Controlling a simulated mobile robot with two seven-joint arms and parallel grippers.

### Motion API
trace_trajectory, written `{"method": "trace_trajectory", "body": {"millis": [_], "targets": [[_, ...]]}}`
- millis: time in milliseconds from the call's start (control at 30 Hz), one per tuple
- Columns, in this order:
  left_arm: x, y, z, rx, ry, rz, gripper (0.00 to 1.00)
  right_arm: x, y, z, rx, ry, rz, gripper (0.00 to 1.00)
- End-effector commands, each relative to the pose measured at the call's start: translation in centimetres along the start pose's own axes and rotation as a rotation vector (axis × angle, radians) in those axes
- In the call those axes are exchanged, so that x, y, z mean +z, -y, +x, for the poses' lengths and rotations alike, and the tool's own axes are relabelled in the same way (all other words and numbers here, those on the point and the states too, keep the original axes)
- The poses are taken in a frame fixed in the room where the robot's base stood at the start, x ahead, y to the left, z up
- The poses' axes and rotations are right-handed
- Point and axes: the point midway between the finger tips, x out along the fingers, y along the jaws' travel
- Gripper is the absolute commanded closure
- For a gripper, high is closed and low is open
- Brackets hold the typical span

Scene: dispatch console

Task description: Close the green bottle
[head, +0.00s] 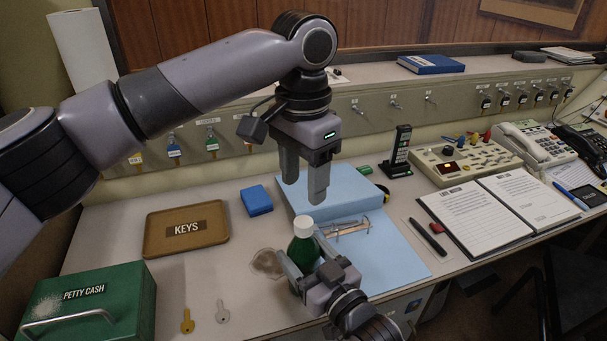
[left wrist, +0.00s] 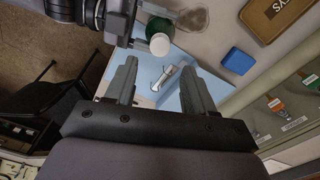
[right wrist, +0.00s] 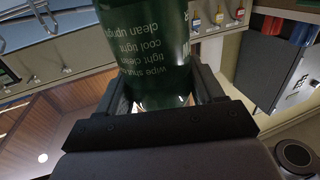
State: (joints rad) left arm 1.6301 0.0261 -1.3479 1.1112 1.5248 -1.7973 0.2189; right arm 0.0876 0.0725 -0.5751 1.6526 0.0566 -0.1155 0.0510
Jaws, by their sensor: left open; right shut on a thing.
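The green bottle (head: 303,253) stands upright near the front of the desk, with a white cap (head: 304,224) on its top. Whether the cap is tight cannot be told. My right gripper (head: 304,279) is shut on the bottle's body from the front right. In the right wrist view, the bottle (right wrist: 155,45) fills the space between the fingers and shows pale printed words. My left gripper (head: 304,190) is open and empty, pointing down above the bottle and a little behind it. In the left wrist view, the white cap (left wrist: 160,44) lies beyond the open fingers.
A brown KEYS tray (head: 186,229), blue block (head: 257,200) and green petty cash box (head: 90,305) are left. Two keys lie in front. A brownish stain is beside the bottle.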

Motion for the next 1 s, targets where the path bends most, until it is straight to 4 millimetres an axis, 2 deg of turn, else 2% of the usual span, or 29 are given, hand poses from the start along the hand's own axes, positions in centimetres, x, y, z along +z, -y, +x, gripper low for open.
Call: {"method": "trace_trajectory", "body": {"millis": [300,433,800,1000], "targets": [[0.0,0.0,0.0,0.0,0.0,-0.006,0.46,0.1,0.0,0.0,0.0,0.002,0.0,1.0],[0.0,0.0,0.6,0.0,0.001,-0.005,0.46,0.1,0.0,0.0,0.0,0.002,0.0,1.0],[0.1,0.0,6.0,-0.001,0.002,-0.004,0.46,0.1,0.0,0.0,0.0,0.002,0.0,1.0],[0.0,0.0,7.7,0.0,0.0,-0.005,0.46,0.1,0.0,0.0,0.0,0.002,0.0,1.0]]}}
